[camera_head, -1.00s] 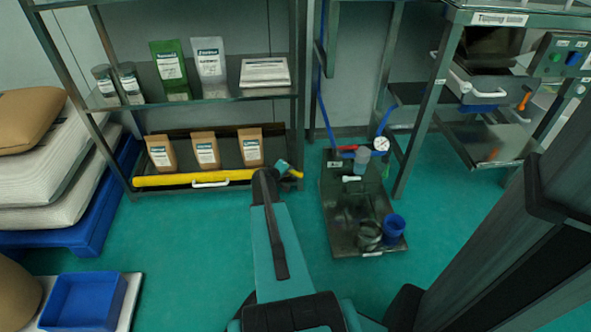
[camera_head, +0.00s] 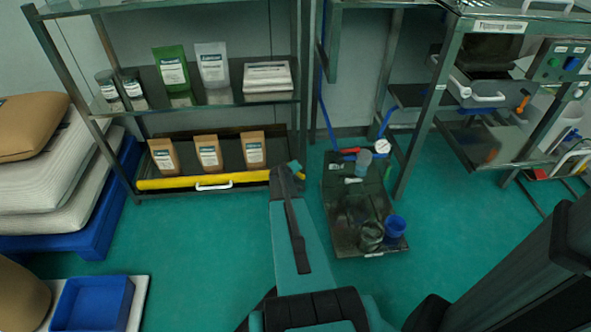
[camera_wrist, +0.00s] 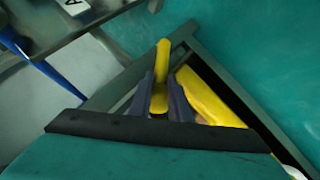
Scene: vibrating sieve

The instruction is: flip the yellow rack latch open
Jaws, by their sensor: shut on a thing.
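In the wrist view, the yellow latch (camera_wrist: 161,72) stands up as a narrow bar between the two dark fingers of my gripper (camera_wrist: 165,93). The fingers are shut on it, and its top sticks out beyond them. The yellow bar (camera_wrist: 208,97) lies just right of the fingers, slanting down to the right. In the head view, the same yellow bar (camera_head: 165,183) runs along the front of the rack's lower shelf.
The rack (camera_head: 302,95) carries bags and jars above; several brown pouches (camera_head: 208,152) stand behind the yellow bar. A white handle (camera_head: 214,186) is on the bar's front. A dark platform (camera_head: 352,205) with a blue cup (camera_head: 395,226) stands right of my arm.

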